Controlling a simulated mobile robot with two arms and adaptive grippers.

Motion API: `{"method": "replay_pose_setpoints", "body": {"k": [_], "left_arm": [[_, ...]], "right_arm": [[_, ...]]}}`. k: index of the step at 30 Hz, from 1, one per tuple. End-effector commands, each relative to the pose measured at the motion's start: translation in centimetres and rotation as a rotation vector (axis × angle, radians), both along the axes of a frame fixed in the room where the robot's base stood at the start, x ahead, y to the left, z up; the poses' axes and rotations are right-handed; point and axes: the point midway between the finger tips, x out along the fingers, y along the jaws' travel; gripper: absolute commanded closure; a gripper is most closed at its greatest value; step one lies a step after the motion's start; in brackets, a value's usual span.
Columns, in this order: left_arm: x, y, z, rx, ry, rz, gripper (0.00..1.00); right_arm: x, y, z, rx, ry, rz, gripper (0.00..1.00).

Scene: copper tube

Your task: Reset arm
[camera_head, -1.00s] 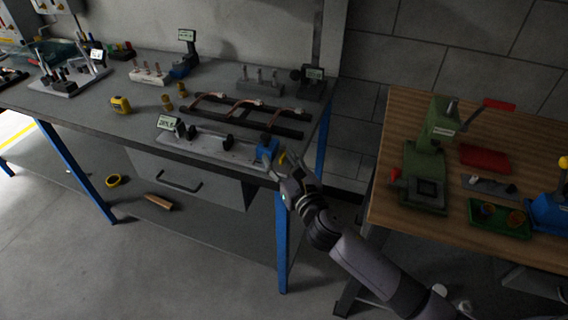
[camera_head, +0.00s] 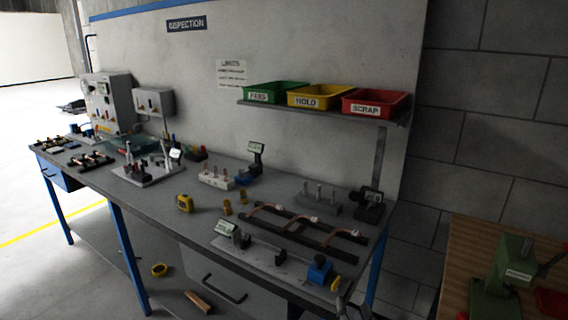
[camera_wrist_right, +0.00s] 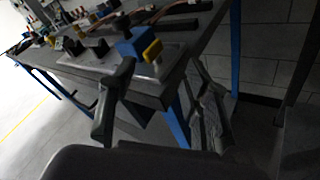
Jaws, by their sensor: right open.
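My right gripper (camera_head: 344,290) is at the bottom of the head view, just off the front right corner of the inspection bench (camera_head: 150,190). In the right wrist view its fingers (camera_wrist_right: 160,72) are spread apart with nothing held between them. A blue block (camera_head: 320,269) with a yellow part beside it sits at the right end of a grey gauge plate, close to the gripper. The blue block also shows in the right wrist view (camera_wrist_right: 133,45), beyond the fingers. Copper tubes (camera_head: 310,218) lie on a black rack behind the plate. My left gripper is not in view.
Green (camera_head: 276,92), yellow (camera_head: 315,96) and red (camera_head: 375,103) bins stand on a wall shelf. A wooden table with a green press (camera_head: 512,268) is at the right. Floor shows between bench and table.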

Motion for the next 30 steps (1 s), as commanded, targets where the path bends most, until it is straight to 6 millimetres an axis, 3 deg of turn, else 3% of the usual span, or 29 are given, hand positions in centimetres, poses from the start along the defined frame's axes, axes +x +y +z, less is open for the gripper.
{"method": "replay_pose_setpoints", "body": {"k": [1, 6, 12, 18, 26, 30], "left_arm": [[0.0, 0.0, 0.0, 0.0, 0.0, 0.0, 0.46], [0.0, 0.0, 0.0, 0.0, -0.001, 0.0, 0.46], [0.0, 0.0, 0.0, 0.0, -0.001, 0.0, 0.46], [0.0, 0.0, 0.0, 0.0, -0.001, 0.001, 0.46], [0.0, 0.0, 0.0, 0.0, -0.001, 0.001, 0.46], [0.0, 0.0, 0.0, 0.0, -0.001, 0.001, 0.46]], "right_arm": [[-1.8, -1.0, -1.5, 0.196, 0.081, -0.087, 0.56], [-8.7, -3.8, -6.4, 0.858, 0.322, -0.464, 0.56], [-17.1, -4.7, -10.2, 1.392, 0.485, -0.914, 0.56], [-23.0, -4.5, -11.6, 1.67, 0.543, -1.255, 0.56], [-29.6, -3.8, -11.9, 1.887, 0.552, -1.654, 0.56], [-28.3, -3.7, -15.6, 1.865, 0.558, -1.65, 0.56]]}}
